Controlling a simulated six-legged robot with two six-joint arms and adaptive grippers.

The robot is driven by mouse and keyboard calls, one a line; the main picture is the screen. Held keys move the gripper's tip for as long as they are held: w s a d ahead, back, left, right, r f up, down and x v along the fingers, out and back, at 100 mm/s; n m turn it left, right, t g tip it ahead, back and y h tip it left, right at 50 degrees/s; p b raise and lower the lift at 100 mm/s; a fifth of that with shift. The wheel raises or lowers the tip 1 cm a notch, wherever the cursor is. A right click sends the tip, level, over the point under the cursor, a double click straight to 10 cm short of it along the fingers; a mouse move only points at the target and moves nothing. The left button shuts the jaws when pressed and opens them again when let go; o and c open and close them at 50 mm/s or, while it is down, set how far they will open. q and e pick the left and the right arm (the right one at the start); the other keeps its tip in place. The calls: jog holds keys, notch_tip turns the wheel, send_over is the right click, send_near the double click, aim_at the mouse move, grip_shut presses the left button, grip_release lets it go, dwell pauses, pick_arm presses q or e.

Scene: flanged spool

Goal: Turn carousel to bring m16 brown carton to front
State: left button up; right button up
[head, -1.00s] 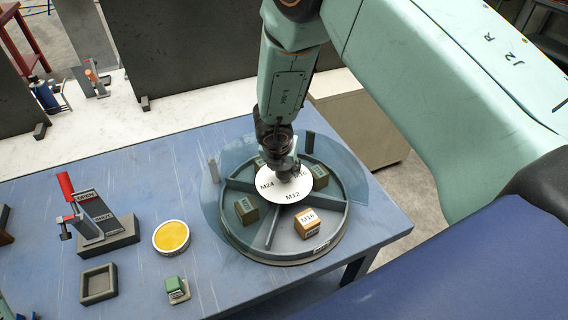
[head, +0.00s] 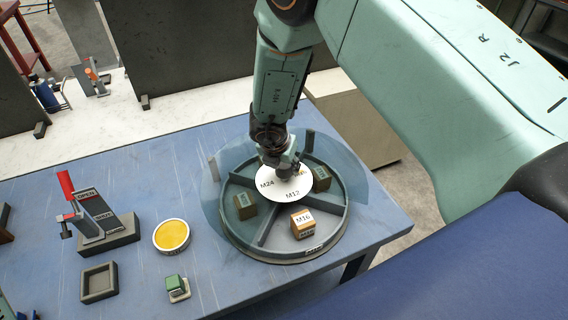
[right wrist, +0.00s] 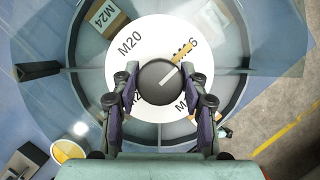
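The carousel (head: 262,240) is a round grey tray with divider walls on the blue table. The M16 brown carton (head: 303,226) sits in its front compartment, slightly right of centre, with a white M16 label on top. A white disc (head: 292,197) marked M24 and M12 covers the tray's middle; M20 also shows on it in the right wrist view (right wrist: 125,45). My right gripper (head: 283,168) is over the disc from above. My left gripper is out of view.
Other cartons sit left (head: 245,208) and right (head: 321,180) on the tray. A clear curved guard (head: 211,190) stands around the carousel's back and sides. Left are a red-handled lever stand (head: 105,235), a yellow round dish (head: 172,236), a square tray (head: 98,284) and a green block (head: 174,284).

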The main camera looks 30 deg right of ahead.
jog(key=o, duration=0.5)
jog(key=shift+c, duration=0.2)
jog(key=v, duration=1.2)
jog(key=shift+w+d+r, duration=0.1)
